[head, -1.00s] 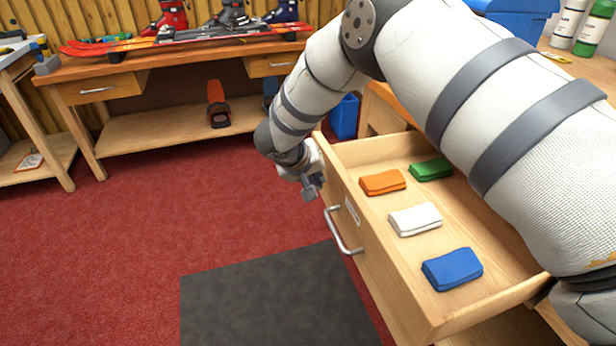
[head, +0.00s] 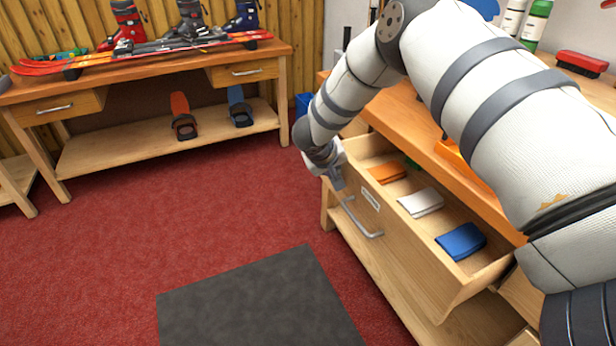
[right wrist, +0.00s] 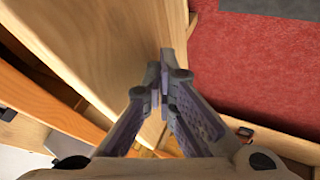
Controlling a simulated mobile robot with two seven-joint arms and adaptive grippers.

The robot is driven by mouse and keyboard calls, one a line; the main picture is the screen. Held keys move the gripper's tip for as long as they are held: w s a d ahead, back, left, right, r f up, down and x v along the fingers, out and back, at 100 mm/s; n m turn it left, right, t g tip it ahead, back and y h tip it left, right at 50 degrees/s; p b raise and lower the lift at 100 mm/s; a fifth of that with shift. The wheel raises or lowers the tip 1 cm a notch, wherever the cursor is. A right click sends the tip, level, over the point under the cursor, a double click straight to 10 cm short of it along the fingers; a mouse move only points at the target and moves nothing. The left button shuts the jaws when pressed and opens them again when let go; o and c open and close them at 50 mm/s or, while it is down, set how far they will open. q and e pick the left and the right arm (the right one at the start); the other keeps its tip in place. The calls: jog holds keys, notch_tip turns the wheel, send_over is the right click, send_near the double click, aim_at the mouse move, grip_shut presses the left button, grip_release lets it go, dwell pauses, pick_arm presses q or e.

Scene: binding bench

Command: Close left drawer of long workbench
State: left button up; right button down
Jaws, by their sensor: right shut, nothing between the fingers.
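An open wooden drawer (head: 425,262) with a metal bar handle (head: 362,222) and a pale label sticks out of the wooden workbench (head: 440,155) at the right. Inside lie a blue wax block (head: 461,242), a white one (head: 421,203), an orange one (head: 387,174) and a barely visible green one. My right gripper (head: 338,182) is shut and empty, at the far end of the drawer front, above the handle. In the right wrist view its fingertips (right wrist: 166,80) are close against the drawer's wood (right wrist: 105,50); I cannot tell if they touch. My left gripper is out of view.
A second bench (head: 150,80) with skis, boots and two shut drawers stands at the back left. A dark mat (head: 255,300) lies on the red carpet (head: 170,225), which is clear in front of the drawer. Bottles (head: 533,22) and a red brush (head: 582,63) are on the right workbench.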

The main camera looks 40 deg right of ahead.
jog(key=s+d, duration=0.1)
jog(key=d, duration=0.6)
jog(key=s+d, duration=0.1)
jog(key=d, duration=0.3)
jog(key=shift+s+d, duration=0.2)
jog(key=shift+s, duration=0.15)
